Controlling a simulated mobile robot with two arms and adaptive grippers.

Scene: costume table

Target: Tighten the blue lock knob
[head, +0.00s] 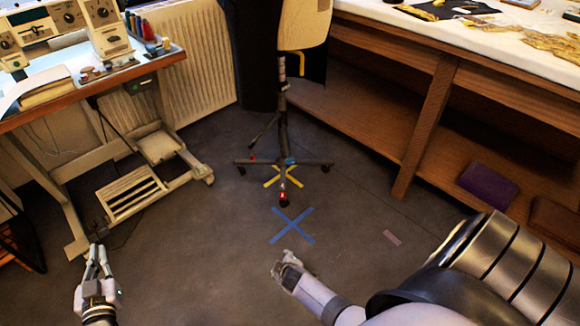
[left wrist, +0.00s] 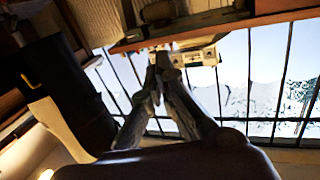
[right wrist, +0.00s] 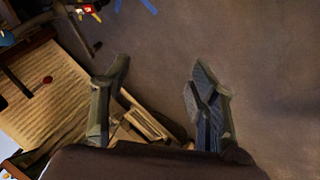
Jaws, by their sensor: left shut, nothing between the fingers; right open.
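The chair-like stand (head: 284,110) stands on the floor in the middle of the head view, on spread legs. A small blue part (head: 291,160) shows at its base, and a blue knob-like part (right wrist: 7,38) shows at the left edge of the right wrist view. I cannot tell which is the lock knob or how tight it is. My left gripper (head: 98,248) is shut and empty at lower left, well apart from the stand; its fingertips meet in the left wrist view (left wrist: 157,62). My right gripper (right wrist: 162,72) is open and empty over the floor, in front of the stand.
A sewing table (head: 150,65) with machines and thread spools stands at left, a pedal frame (head: 130,192) beneath. A long wooden workbench (head: 440,80) with fabric pieces stands at right. A blue tape cross (head: 292,225) marks open floor before the stand.

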